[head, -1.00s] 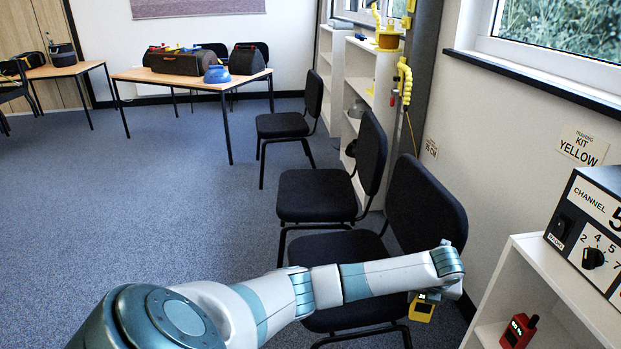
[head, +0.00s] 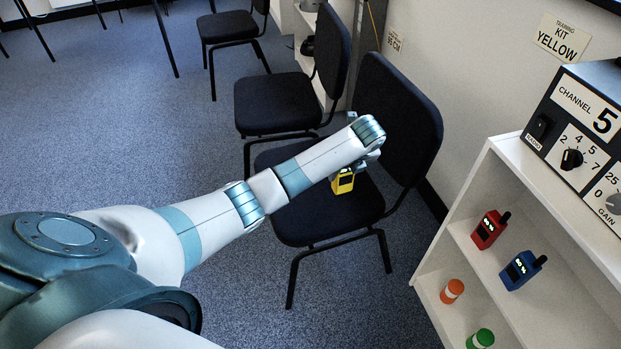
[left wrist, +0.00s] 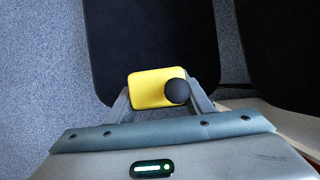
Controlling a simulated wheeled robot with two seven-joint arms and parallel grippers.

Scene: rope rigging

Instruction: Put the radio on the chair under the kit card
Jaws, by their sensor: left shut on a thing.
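A yellow radio (head: 343,182) with a small lit display is in my left gripper (head: 358,172), over the seat of the nearest dark chair (head: 325,212). The left wrist view shows the yellow radio (left wrist: 148,90) with its black knob or antenna end between the two fingers of my left gripper (left wrist: 160,97), above the dark seat (left wrist: 150,40). I cannot tell whether the radio touches the seat. The kit card (head: 562,38), reading "TRAINING KIT YELLOW", is on the wall at the upper right. My right gripper is not in view.
A white shelf (head: 475,165) at the right holds a red radio (head: 490,229), a blue radio (head: 522,269), an orange container (head: 452,291) and a green one (head: 481,338). A channel box (head: 590,125) stands on top. More dark chairs (head: 285,103) line the wall behind.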

